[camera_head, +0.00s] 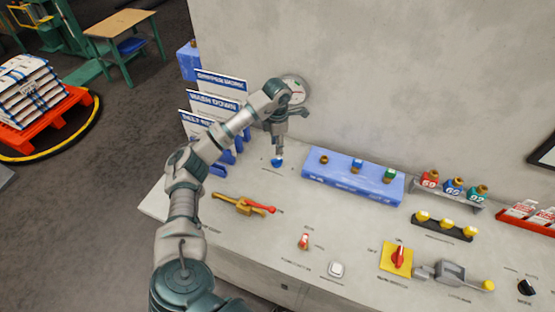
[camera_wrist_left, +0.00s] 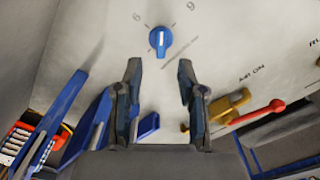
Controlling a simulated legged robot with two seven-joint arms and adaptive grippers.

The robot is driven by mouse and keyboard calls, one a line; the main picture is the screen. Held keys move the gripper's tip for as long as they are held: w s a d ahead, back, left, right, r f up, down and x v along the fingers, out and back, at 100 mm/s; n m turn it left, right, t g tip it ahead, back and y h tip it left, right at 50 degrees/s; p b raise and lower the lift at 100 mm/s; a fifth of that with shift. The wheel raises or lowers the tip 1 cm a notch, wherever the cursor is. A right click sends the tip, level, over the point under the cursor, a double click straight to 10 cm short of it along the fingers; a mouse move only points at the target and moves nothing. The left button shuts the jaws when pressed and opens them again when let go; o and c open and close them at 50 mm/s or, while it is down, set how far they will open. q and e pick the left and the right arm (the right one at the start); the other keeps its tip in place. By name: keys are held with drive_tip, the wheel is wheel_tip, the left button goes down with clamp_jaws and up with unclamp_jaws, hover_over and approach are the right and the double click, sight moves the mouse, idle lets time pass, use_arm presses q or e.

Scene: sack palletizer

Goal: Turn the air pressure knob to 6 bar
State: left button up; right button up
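The blue air pressure knob (camera_head: 277,162) sits on the pale console top; it shows in the left wrist view (camera_wrist_left: 160,41) with a white line along its grip, roughly upright in the picture. Small digits are printed around it, too blurred to read surely. A round gauge (camera_head: 298,88) on the wall is partly behind my left arm; its reading is not legible. My left gripper (camera_head: 278,146) points down just above the knob. In the left wrist view its fingers (camera_wrist_left: 160,74) are apart and empty, with the knob beyond their tips. My right gripper is not in view.
A yellow valve with a red handle (camera_head: 245,204) lies in front of the knob. Sign boards (camera_head: 212,104) stand to the left. A blue block with fittings (camera_head: 352,181) is to the right. Switches, including a red one (camera_head: 304,241), sit further forward.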

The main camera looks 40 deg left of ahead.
sight(277, 159)
use_arm(q)
wheel_tip(277, 159, down, 6)
drive_tip(key=shift+s+f, duration=0.1)
drive_tip(key=shift+f, duration=0.1)
drive_tip(key=shift+a+f, duration=0.1)
drive_tip(key=shift+f, duration=0.55)
drive_tip(key=shift+r, duration=0.1)
clamp_jaws()
